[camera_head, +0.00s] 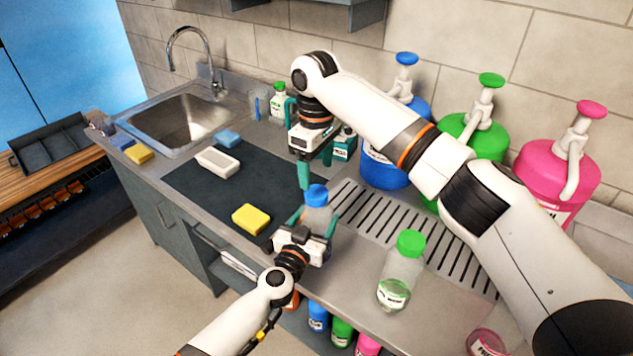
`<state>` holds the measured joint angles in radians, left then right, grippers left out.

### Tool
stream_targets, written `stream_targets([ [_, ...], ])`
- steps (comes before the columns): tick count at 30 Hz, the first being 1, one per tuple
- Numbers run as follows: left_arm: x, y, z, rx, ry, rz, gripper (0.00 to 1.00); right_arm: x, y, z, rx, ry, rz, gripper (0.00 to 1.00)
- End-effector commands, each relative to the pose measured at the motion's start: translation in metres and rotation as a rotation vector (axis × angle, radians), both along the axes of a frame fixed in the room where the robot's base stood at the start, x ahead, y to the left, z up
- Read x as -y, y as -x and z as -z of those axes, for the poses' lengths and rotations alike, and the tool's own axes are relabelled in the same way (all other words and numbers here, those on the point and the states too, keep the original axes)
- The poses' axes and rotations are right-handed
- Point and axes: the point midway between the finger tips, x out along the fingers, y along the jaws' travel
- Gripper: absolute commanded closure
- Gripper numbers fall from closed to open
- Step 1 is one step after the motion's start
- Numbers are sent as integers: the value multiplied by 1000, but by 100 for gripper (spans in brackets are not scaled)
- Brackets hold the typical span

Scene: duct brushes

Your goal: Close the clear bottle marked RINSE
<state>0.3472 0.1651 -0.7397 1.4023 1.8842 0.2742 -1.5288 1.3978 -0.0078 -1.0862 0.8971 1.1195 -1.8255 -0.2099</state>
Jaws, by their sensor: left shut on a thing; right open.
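My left gripper (313,222) is shut around a clear bottle (318,211) at the front edge of the counter. A blue cap (316,194) sits at the top of this bottle; I cannot tell whether it is tight. The bottle's label is hidden behind the gripper. My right gripper (315,165) is open and empty, its fingers pointing down, above and slightly left of the blue cap. Another clear bottle (397,281), with a green cap and some green liquid, stands at the front right; its label is too small to read.
Blue, green and pink pump jugs (560,172) stand along the wall. A slotted drain grate (440,240) lies before them. A yellow sponge (251,219) and a white brush or block (218,162) lie on the dark mat (205,190). The sink (180,125) is at the back left.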

Motion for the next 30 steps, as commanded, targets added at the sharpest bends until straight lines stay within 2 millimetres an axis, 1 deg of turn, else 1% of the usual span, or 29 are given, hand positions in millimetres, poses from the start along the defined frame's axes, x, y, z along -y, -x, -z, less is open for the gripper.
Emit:
stream_targets([
  [1,0,0,0,-1,0,0,94,-1,0,-12,2,-2,0,30],
  [3,0,0,0,-1,0,0,94,-1,0,-26,1,0,0,30],
  [6,0,0,0,-1,1,0,94,0,0,-42,1,0,1,30],
  [9,0,0,0,-1,0,0,94,0,0,-53,1,-1,0,30],
  [13,0,0,1,-1,0,0,94,0,0,-59,-1,1,0,30],
  [21,0,0,0,-1,0,0,94,0,0,-60,-1,0,0,30],
  [22,0,0,0,-1,0,0,26,0,0,-60,-1,0,0,30],
  [24,0,0,0,-1,0,0,14,0,0,-60,-1,0,0,30],
  [26,0,0,0,-1,0,0,5,0,0,-60,-1,1,0,30],
  [30,0,0,0,-1,0,0,5,0,0,-60,-1,0,1,30],
])
